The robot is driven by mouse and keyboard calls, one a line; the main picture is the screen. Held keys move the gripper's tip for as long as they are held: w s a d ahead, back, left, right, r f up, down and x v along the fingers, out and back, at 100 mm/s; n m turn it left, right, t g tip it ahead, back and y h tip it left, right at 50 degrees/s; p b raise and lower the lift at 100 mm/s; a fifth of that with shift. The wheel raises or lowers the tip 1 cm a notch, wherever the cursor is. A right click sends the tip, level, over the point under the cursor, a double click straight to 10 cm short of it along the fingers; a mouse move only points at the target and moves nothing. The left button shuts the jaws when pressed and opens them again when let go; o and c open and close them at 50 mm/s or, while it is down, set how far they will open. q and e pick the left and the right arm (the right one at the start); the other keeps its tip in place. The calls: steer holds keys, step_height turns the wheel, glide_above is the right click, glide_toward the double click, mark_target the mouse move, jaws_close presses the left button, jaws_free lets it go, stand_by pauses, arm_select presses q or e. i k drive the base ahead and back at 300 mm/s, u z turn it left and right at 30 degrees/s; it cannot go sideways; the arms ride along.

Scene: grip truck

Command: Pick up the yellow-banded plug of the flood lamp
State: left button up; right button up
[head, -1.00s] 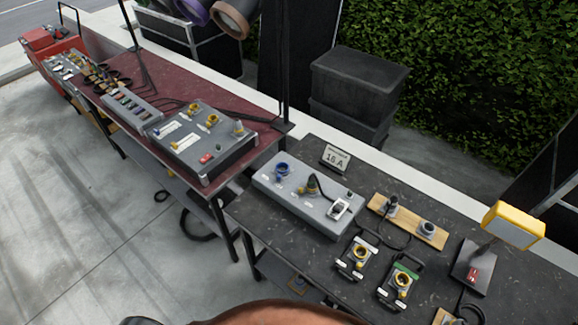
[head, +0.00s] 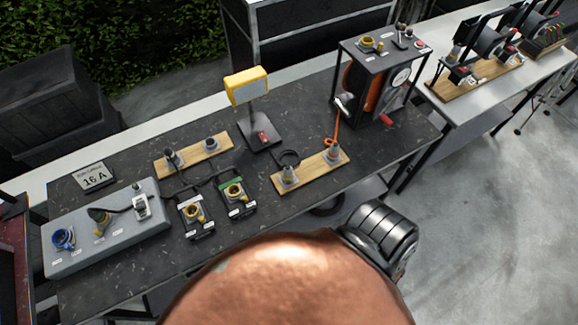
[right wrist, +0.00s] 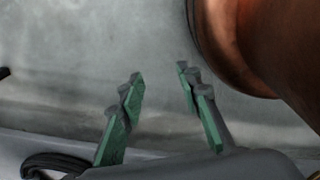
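The flood lamp (head: 247,87) has a yellow head and a dark base with a red switch, and stands mid-table in the head view. A black cord coil lies right of its base. A wooden board (head: 312,171) beside the coil holds two upright grey plug-like pieces; the left one (head: 289,175) has a yellowish band and sits nearest the coil. I cannot trace for certain which cord enters it. My right gripper (right wrist: 160,78) shows in the right wrist view, its green-padded fingers apart with nothing between them, over grey floor. My left gripper is not in view.
A grey socket box (head: 105,230) and a second board (head: 193,155) lie to the left. Two small socket boxes (head: 194,213) (head: 236,196) stand mid-table. A framed orange cable reel (head: 362,90) stands right. An orange cord runs to the board's right piece.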

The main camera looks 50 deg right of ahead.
mark_target(288, 175)
steer(key=z, duration=0.55)
steer(key=k, duration=0.35)
steer(key=z, duration=0.5)
